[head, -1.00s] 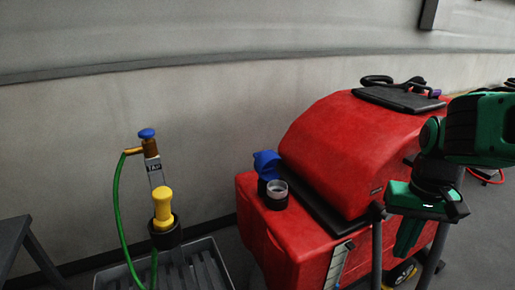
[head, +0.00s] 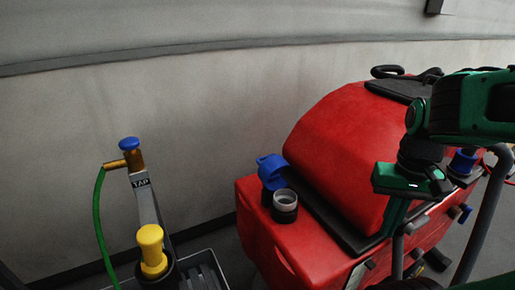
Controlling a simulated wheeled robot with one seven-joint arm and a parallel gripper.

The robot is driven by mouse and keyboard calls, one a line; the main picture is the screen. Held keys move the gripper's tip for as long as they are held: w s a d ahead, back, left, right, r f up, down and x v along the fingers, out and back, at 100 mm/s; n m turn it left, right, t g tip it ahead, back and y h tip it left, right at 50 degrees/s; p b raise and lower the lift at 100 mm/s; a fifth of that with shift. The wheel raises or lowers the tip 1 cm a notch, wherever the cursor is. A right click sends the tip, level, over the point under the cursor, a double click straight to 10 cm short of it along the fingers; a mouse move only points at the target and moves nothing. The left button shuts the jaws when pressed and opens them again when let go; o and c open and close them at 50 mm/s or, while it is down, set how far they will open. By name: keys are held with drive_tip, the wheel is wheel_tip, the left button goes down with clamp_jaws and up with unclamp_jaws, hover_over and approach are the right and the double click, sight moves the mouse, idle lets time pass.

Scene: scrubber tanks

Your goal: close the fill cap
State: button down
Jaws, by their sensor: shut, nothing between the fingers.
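The blue fill cap (head: 272,170) stands open, hinged up behind the fill opening (head: 285,202). The opening is a black neck with a pale ring, on the left part of the red scrubber tank (head: 335,150). My gripper (head: 393,214) is at the right, green, pointing down in front of the red tank, well to the right of the cap and apart from it. Its fingers look together and hold nothing that I can see.
A tap (head: 134,160) with a blue knob and green hose (head: 99,220) stands at the left. A yellow-topped fitting (head: 151,245) is in front of it, by a grey tray (head: 205,272). Grey handle tubes (head: 484,225) stand at the right. The wall is behind.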

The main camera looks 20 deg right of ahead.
drive_tip(key=shift+s+d+r, duration=0.1)
drive_tip(key=shift+s+d, duration=0.05)
drive_tip(key=shift+d, duration=0.1)
drive_tip(key=w+a+r+n+t, duration=0.1)
drive_tip(key=w+a+r+n, duration=0.15)
drive_tip(key=w, duration=0.85)
drive_tip(key=w+a+r+n, duration=0.2)
drive_tip(key=w+a, duration=0.1)
drive_tip(key=w, duration=0.9)
drive_tip(key=w+a+r+n+t, duration=0.1)
drive_tip(key=w+a+r+n, duration=0.15)
drive_tip(key=w, duration=0.85)
drive_tip(key=w+a+n, duration=0.2)
drive_tip(key=w+a, duration=0.6)
drive_tip(key=w, duration=0.2)
wheel_tip(320, 180, down, 10)
drive_tip(key=s, duration=0.1)
drive_tip(key=shift+s+t, duration=0.15)
drive_tip(key=shift+t, duration=0.25)
drive_tip(key=shift+s+r, duration=0.1)
